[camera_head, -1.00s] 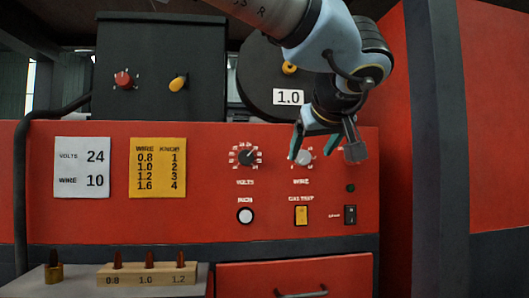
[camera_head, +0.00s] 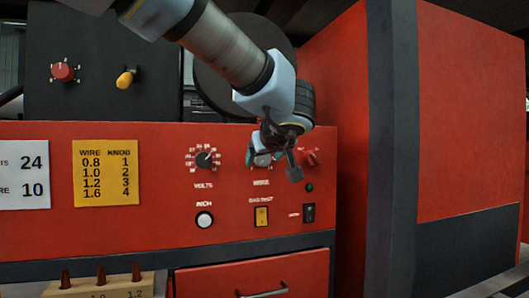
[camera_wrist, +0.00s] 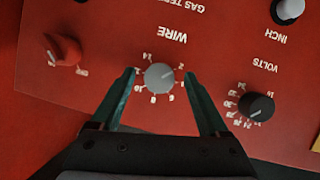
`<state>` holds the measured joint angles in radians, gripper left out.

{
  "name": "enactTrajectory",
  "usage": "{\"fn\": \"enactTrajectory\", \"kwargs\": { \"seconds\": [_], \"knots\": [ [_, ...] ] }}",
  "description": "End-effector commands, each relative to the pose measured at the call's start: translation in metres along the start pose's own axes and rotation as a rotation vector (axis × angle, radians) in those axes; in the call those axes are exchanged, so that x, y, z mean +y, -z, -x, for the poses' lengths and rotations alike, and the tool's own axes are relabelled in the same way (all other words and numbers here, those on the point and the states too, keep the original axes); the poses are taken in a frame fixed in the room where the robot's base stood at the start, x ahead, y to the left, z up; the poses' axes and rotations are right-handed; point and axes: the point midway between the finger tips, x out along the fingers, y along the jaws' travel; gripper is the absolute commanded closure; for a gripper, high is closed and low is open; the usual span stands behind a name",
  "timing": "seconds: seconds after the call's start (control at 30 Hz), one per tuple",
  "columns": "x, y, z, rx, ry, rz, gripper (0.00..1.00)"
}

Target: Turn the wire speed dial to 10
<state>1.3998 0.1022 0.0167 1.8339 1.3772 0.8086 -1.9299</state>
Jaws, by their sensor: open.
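The grey wire speed dial (camera_wrist: 159,77) is a round knob marked WIRE on the red panel, with white numbers around it. A faint line crosses its face, but I cannot tell surely which number it points to. In the head view the dial (camera_head: 263,160) is partly hidden by my gripper (camera_head: 264,158). My gripper (camera_wrist: 160,76) is open in the wrist view, with one green finger on each side of the dial. Small gaps show between the fingers and the knob. A white card (camera_head: 22,180) shows 24 and, below it, 10.
The black volts dial (camera_head: 205,159) sits left of the wire dial, and a red knob (camera_head: 310,157) close on its right. The inch button (camera_head: 204,220), yellow gas test switch (camera_head: 261,216) and black switch (camera_head: 309,213) lie below. A red cabinet (camera_head: 450,120) stands at right.

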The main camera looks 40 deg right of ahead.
Motion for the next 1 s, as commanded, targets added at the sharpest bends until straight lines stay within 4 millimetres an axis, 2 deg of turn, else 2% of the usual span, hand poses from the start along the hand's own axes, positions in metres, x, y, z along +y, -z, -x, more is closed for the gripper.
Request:
{"fn": "enactTrajectory", "kwargs": {
  "seconds": [0.27, 0.9, 1.0],
  "knots": [
    [-0.0004, -0.0003, -0.0018, 0.0, 0.0, 0.0, 0.22],
    [-0.0001, -0.0002, -0.0014, 0.0, 0.0, -0.001, 0.92],
    [-0.0001, -0.0001, -0.0014, 0.0, 0.0, -0.001, 1.0]
  ]
}}
